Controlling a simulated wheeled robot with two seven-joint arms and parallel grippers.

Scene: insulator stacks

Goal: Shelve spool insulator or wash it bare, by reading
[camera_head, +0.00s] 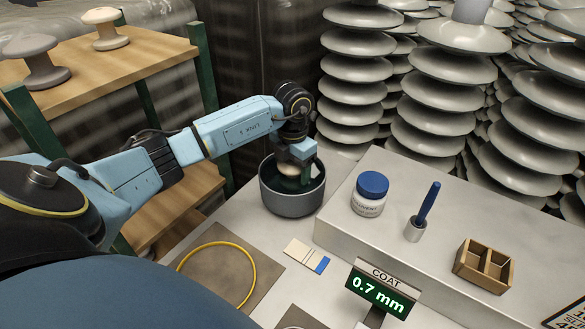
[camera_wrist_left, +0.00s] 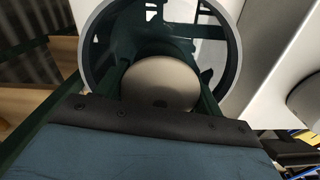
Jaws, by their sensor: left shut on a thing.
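My left gripper (camera_head: 299,166) reaches down into a dark grey round tub (camera_head: 292,203). It is shut on a pale spool insulator (camera_head: 291,168), whose top shows between the fingers inside the tub rim. In the left wrist view the insulator (camera_wrist_left: 160,86) appears as a beige-grey disc inside the tub's ring-shaped rim (camera_wrist_left: 235,62); its lower part is hidden. The display (camera_head: 381,293) labelled COAT reads 0.7 mm. A wooden shelf (camera_head: 125,65) at upper left bears a grey spool (camera_head: 42,66) and a cream spool (camera_head: 107,30). My right gripper is not in view.
A raised grey block bears a blue-lidded jar (camera_head: 370,194), a blue-handled brush (camera_head: 428,205) in a cup and a wooden divided box (camera_head: 484,266). A yellow ring (camera_head: 253,270) lies on a brown mat beside a blue-ended card (camera_head: 307,255). Tall insulator stacks (camera_head: 445,100) crowd the back.

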